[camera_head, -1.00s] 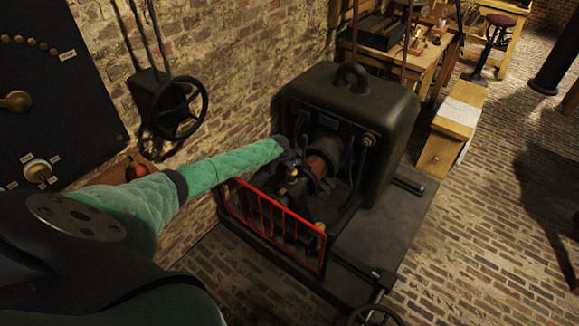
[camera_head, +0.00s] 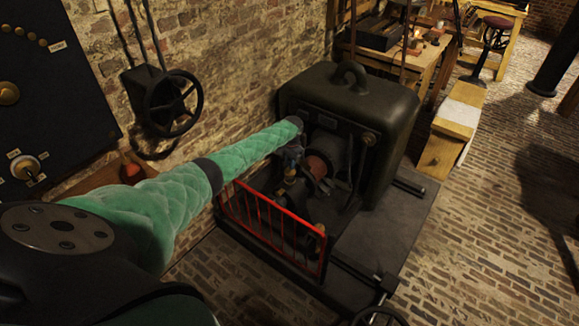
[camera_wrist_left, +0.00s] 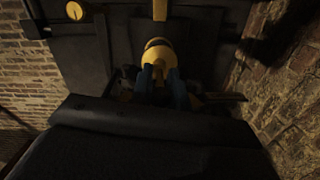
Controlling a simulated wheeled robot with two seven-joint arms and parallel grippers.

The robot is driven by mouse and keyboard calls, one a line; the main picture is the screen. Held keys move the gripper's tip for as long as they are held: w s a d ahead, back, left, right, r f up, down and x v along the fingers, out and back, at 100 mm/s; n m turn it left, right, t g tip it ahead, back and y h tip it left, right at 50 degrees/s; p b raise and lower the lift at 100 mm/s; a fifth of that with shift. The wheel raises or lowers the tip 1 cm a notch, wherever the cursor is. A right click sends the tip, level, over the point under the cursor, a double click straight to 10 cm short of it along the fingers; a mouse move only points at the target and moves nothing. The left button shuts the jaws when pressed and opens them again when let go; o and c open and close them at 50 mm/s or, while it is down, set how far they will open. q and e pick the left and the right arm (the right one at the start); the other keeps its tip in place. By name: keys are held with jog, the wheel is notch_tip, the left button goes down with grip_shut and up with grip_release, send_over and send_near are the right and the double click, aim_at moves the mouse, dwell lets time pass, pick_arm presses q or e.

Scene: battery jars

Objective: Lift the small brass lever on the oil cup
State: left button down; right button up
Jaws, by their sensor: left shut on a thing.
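The oil cup (camera_wrist_left: 160,52) is a rounded brass-yellow piece with a dark band, in the upper middle of the left wrist view. In the head view it is a small yellow spot (camera_head: 290,181) inside the machine, below the end of my green-sleeved left arm. My left gripper (camera_wrist_left: 162,78) has its two dark blue fingers on either side of brass at the cup's near end. It is shut on brass there, which I take for the small lever; the lever's own outline is too dark to make out. The right gripper is not in view.
A red guard rail (camera_head: 272,226) stands in front of the machine, below my left forearm. The dark machine housing (camera_head: 350,105) rises behind the cup. A brick wall (camera_head: 235,70) with a black handwheel (camera_head: 174,103) is at the left.

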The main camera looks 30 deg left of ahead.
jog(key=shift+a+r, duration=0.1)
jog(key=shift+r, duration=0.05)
pick_arm(q)
jog(key=c, duration=1.4)
grip_release()
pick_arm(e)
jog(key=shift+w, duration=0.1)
